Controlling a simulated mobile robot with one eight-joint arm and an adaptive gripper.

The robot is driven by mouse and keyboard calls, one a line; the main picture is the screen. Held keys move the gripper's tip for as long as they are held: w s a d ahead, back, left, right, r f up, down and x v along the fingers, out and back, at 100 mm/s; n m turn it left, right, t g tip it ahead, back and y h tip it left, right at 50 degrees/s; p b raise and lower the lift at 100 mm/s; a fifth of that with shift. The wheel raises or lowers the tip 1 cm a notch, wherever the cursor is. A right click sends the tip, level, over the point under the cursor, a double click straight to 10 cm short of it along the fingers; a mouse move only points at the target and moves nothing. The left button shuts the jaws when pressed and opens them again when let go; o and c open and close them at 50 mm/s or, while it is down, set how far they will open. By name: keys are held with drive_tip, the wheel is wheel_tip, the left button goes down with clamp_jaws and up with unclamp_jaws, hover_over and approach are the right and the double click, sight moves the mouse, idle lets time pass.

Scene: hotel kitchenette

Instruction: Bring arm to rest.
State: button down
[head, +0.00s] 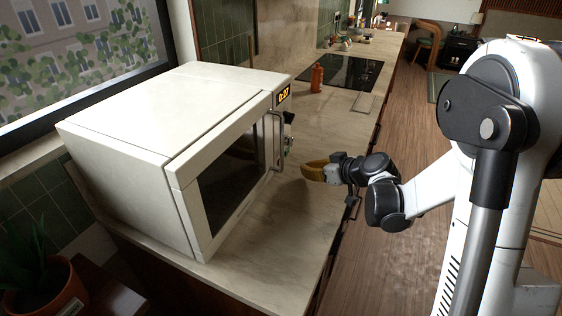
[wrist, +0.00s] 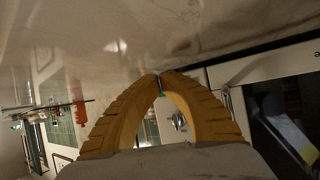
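My gripper (head: 313,171) is out over the counter, just right of the microwave's handle side, at the end of my extended arm. In the wrist view its two yellow curved fingers (wrist: 159,80) meet at their tips with nothing visible held between them. The arm reaches in from the right, over the counter's front edge. Whether the fingers touch the counter cannot be told.
A white microwave (head: 170,115) with its door shut stands on the stone counter (head: 310,215). A red-brown bottle (head: 317,78) stands near the black cooktop (head: 352,71). A potted plant (head: 45,290) sits at lower left. The wooden floor (head: 395,250) beside the counter is clear.

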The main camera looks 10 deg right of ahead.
idle(0.4)
drive_tip(key=shift+m+g+h, duration=0.6)
drive_tip(key=shift+g, duration=0.1)
drive_tip(key=s+a+r, duration=0.1)
drive_tip(key=s, duration=0.1)
drive_tip(key=s+a+r, duration=0.1)
drive_tip(key=s, duration=0.1)
drive_tip(key=s+r, duration=0.1)
drive_tip(key=r, duration=0.1)
drive_tip(key=shift+s+a, duration=0.4)
drive_tip(key=shift+m+g+h, duration=0.4)
drive_tip(key=shift+m+h, duration=0.1)
drive_tip(key=s, duration=0.2)
drive_tip(key=s+a+r, duration=0.1)
drive_tip(key=s, duration=0.1)
drive_tip(key=s+r, duration=0.1)
drive_tip(key=s, duration=0.1)
drive_tip(key=shift+s+a+r, duration=0.1)
drive_tip(key=shift+a+r, duration=0.05)
drive_tip(key=shift+a, duration=0.05)
drive_tip(key=s+d+m+g+h, duration=0.1)
drive_tip(key=s+d+m+h, duration=0.1)
drive_tip(key=s, duration=1.5)
drive_tip(key=shift+r+m+h, duration=0.3)
drive_tip(key=shift+m+h, duration=0.4)
drive_tip(key=shift+h, duration=0.2)
drive_tip(key=shift+s, duration=0.1)
